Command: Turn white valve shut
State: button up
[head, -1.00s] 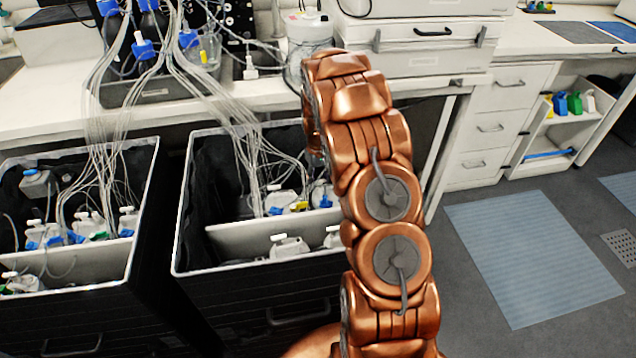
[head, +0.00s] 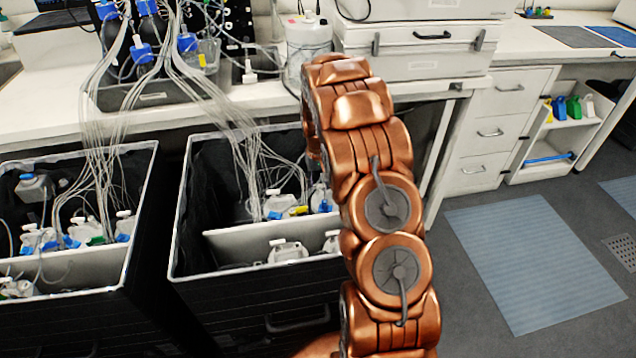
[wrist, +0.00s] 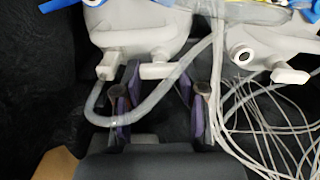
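In the wrist view, a white valve (wrist: 158,70) sticks out low on a white bottle (wrist: 140,28). A second white bottle (wrist: 270,32) to the right has a similar white valve (wrist: 287,75). My gripper (wrist: 160,88) is open in front of the left bottle, its purple-padded fingers apart just below the valve. A clear tube (wrist: 165,92) curves across between the fingers. I cannot tell whether a finger touches the valve. In the head view, my arm hides my gripper, and part of the right black bin (head: 187,250) is behind the arm.
The right bin holds white bottles (head: 288,250), a light divider (head: 235,243) and many thin tubes. A left bin (head: 145,215) stands beside it. The bench (head: 230,97) overhangs behind with jars and equipment. Floor to the right, with a blue-grey mat (head: 535,260), is clear.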

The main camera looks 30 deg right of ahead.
jog(key=o, duration=0.5)
